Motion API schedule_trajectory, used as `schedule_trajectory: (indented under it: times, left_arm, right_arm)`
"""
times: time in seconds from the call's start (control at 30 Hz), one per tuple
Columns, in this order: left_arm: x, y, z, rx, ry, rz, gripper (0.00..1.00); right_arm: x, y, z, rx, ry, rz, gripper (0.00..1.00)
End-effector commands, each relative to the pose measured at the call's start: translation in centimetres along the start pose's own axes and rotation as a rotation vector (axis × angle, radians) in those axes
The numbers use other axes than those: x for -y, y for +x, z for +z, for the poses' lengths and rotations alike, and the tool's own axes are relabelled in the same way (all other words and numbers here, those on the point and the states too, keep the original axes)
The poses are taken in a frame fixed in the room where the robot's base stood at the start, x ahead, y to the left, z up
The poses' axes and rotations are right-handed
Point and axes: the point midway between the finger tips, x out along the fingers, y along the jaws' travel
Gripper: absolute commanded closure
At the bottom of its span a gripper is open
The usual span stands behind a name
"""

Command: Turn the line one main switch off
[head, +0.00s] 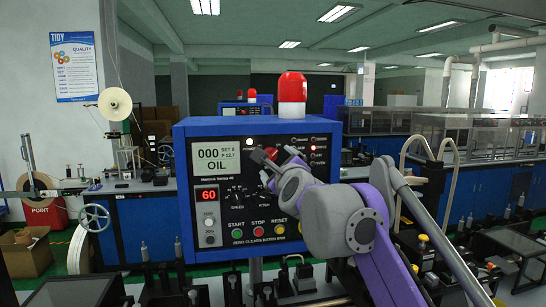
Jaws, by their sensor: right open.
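A blue control box (185,150) stands in the middle of the head view, with a dark front panel facing me. My right gripper (265,157) is in front of the upper middle of this panel, and its jaws are open. A small red part (275,154) shows right beside the fingers; it may be a switch handle, but I cannot tell how it is turned. The gripper and wrist hide part of the panel there. I cannot tell whether the fingers touch anything. My left gripper is not in view.
A red beacon (292,88) tops the box. A handwheel (95,217) stands left.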

Motion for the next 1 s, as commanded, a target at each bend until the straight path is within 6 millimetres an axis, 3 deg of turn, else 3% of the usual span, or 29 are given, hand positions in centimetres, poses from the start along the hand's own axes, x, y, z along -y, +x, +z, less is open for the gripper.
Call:
schedule_trajectory:
  times: [0.1,0.3,0.73,0.77,1.0]
  left_arm:
    - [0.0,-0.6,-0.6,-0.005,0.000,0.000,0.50]
    - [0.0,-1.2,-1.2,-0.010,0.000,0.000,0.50]
    - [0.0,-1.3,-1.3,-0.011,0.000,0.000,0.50]
    - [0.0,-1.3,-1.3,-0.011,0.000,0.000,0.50]
    - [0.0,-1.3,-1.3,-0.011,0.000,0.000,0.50]
  right_arm:
    - [0.2,2.1,0.1,0.000,-0.003,-0.001,0.10]
    - [0.2,4.2,0.1,0.000,-0.002,-0.001,0.10]
    - [0.0,5.0,0.0,0.000,-0.003,0.001,0.10]
    - [0.0,5.0,0.0,0.000,-0.003,0.001,0.12]
    - [0.0,5.0,0.0,0.000,-0.003,0.001,0.55]
